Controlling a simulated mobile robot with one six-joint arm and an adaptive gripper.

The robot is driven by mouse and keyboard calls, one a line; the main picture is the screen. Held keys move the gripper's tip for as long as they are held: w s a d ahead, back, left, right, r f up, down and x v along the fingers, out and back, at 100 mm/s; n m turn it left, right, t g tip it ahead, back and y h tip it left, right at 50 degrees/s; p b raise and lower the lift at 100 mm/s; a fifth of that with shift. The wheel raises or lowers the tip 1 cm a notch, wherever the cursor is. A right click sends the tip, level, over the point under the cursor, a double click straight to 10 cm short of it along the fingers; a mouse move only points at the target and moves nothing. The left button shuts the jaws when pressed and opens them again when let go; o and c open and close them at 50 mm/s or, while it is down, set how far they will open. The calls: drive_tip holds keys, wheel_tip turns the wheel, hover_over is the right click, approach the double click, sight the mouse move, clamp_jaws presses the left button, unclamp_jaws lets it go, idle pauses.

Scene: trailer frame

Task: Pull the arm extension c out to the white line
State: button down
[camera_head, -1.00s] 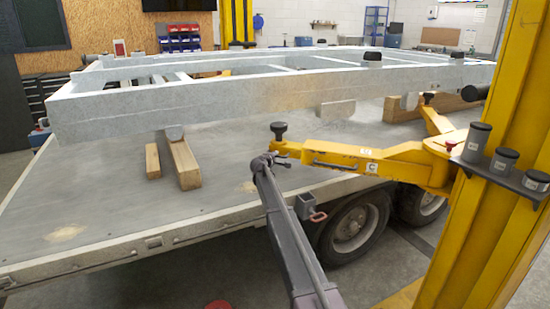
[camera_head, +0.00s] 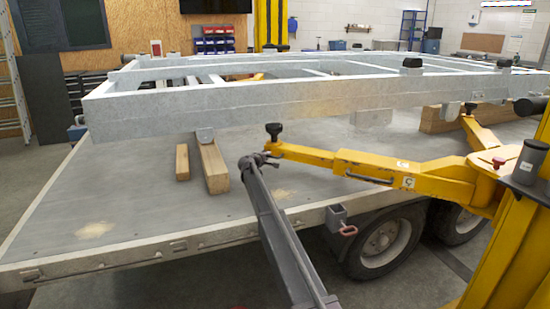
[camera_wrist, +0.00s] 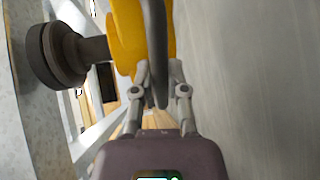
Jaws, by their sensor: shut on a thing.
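The yellow lift arm marked C (camera_head: 440,187) reaches left from the yellow post over the trailer deck. Its slimmer extension c (camera_head: 312,156) sticks out to the left and carries a round black pad (camera_head: 274,130) near its tip. My gripper (camera_head: 264,157) is at the extension's tip, just below the pad. I cannot make out a white line on the extension.
A galvanised frame (camera_head: 240,97) lies over the trailer deck (camera_head: 110,205), close behind the extension. Wooden blocks (camera_head: 213,165) stand under it. The trailer's wheels (camera_head: 383,242) and a square bracket (camera_head: 337,218) are below the lift arm. Floor is open at front left.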

drive_tip(key=c, duration=0.6)
unclamp_jaws()
drive_tip(key=shift+w+d+f, duration=0.1)
drive_tip(key=shift+d, duration=0.05)
drive_tip(key=shift+c, duration=0.2)
drive_tip(key=shift+d, duration=0.1)
